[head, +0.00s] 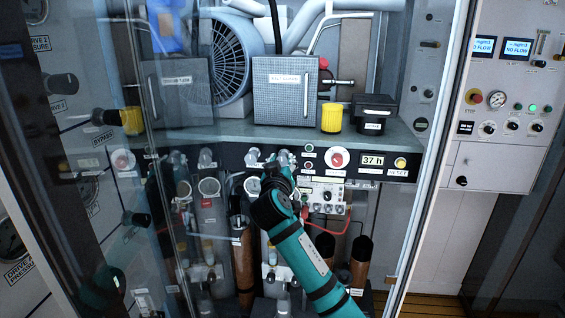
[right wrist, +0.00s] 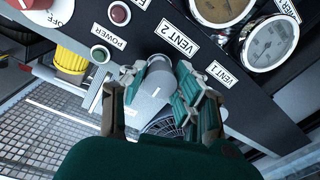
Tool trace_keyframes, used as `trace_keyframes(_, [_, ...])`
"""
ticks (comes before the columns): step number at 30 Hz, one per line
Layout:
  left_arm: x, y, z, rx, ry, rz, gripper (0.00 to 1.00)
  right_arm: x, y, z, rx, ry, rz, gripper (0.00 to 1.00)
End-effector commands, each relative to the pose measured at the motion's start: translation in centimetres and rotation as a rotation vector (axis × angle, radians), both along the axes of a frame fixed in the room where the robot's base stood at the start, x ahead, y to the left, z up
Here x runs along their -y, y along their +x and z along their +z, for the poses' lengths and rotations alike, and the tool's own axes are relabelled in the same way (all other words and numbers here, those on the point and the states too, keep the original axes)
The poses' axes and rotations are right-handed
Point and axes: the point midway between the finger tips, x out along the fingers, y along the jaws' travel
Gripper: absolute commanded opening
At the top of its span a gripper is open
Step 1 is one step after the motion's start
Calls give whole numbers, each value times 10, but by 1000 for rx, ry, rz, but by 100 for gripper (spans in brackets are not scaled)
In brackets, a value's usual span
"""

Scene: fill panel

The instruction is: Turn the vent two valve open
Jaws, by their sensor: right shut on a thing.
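The vent two valve is a grey cylindrical knob (right wrist: 157,84) in the right wrist view, beside a white VENT 2 label (right wrist: 176,40) on the black panel strip. In the head view the knob (head: 284,156) shows only partly, above my gripper. My right gripper (head: 277,172) reaches up to the strip below the shelf. In the right wrist view its fingers (right wrist: 157,78) stand on both sides of the knob and are shut on it. The fingers and hand hide part of the knob. I cannot tell how far it is turned. My left gripper is not in view.
The VENT 1 label (right wrist: 219,73) and round gauges (right wrist: 268,45) sit to the right in the right wrist view. The power light (right wrist: 100,54) is to the left. A yellow cap (head: 331,118) and grey box (head: 286,90) stand on the shelf. A glass door is at left.

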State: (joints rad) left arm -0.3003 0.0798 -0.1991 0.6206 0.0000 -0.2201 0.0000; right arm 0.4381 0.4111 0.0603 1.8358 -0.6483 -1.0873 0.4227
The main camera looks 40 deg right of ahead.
Motion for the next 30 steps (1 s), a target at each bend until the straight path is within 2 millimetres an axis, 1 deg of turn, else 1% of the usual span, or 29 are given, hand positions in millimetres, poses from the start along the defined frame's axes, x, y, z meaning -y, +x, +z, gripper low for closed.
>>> trace_keyframes(8, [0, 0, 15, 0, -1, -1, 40, 0, 0, 1, -157, -121, 1, 0])
trace_keyframes(18, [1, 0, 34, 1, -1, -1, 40, -1, 0, 1, -411, -323, 3, 0])
trace_keyframes(30, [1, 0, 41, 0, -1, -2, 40, 0, 0, -1, -707, -561, 4, 0])
